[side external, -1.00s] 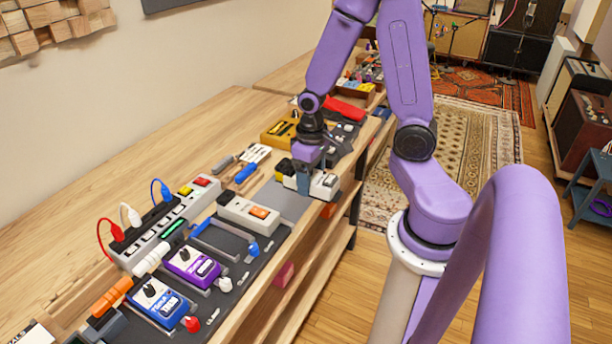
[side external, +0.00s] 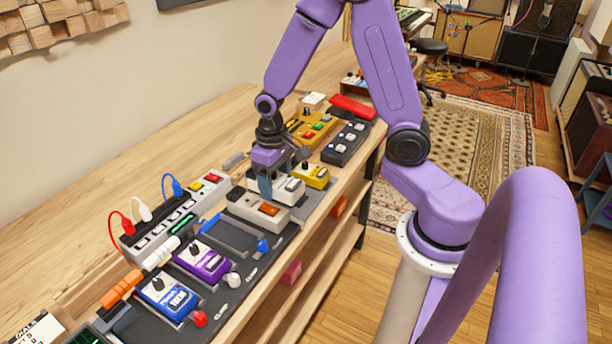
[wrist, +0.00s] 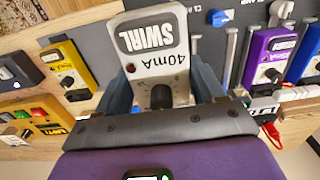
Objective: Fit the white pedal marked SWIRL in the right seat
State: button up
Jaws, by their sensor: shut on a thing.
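The white pedal marked SWIRL (wrist: 150,42) is between the fingers of my gripper (wrist: 163,88), which is shut on its sides. In the side external view the pedal (side external: 290,188) is partly hidden by my gripper (side external: 277,188). It is beyond the long white box with a red switch, toward the yellow pedal. I cannot tell how high it is above the surface. On the dark board, an empty seat with rails (side external: 230,236) lies between the purple pedal (side external: 202,261) and the white box. Its rails (wrist: 229,52) also show in the wrist view, right of the held pedal.
A blue pedal (side external: 167,297) stands nearest the camera on the board. The white box (side external: 258,210) lies between the empty seat and my gripper. A yellow pedal (side external: 312,176) stands close beyond. A white power strip (side external: 175,219) with plugged cables runs along the back.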

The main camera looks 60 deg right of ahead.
send_over(231, 236)
jog(key=f, duration=0.2)
jog(key=shift+w+f, duration=0.1)
jog(key=shift+f, duration=3.15)
jog(key=shift+f, duration=1.1)
dwell(0.3)
jog(key=o, duration=1.4)
jog(key=shift+c, duration=0.2)
jog(key=c, duration=0.3)
jog(key=shift+c, duration=0.2)
jog(key=shift+r, duration=0.1)
